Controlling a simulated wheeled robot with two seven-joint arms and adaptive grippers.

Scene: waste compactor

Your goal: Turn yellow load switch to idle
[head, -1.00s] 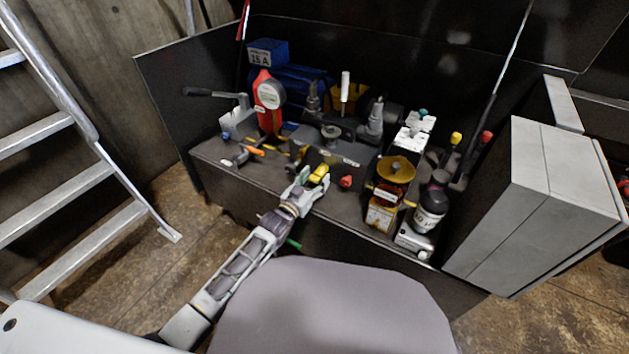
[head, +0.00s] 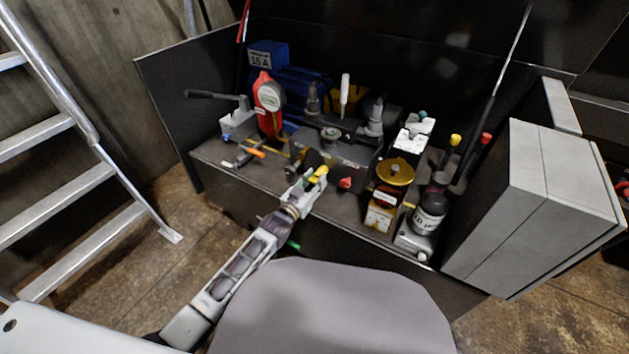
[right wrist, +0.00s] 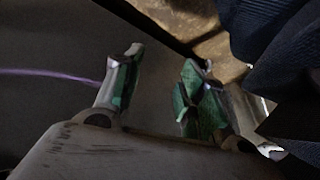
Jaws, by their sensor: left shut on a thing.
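The yellow load switch (head: 318,174) sits at the front of a dark grey control box on the bench in the head view. My left gripper (head: 309,181) reaches it from the front left and is shut on it. The fingers hide part of the switch, so its exact setting cannot be read. A red knob (head: 345,184) is on the same box, just right of the switch. My right gripper (right wrist: 160,72) shows in the right wrist view with its green-padded fingers apart and nothing between them.
A yellow-topped device (head: 395,172) and a dark bottle (head: 431,208) stand right of the box. A red gauge (head: 268,103) and a lever (head: 213,95) stand at the left. A grey cabinet (head: 535,210) bounds the right, a ladder (head: 75,150) the left.

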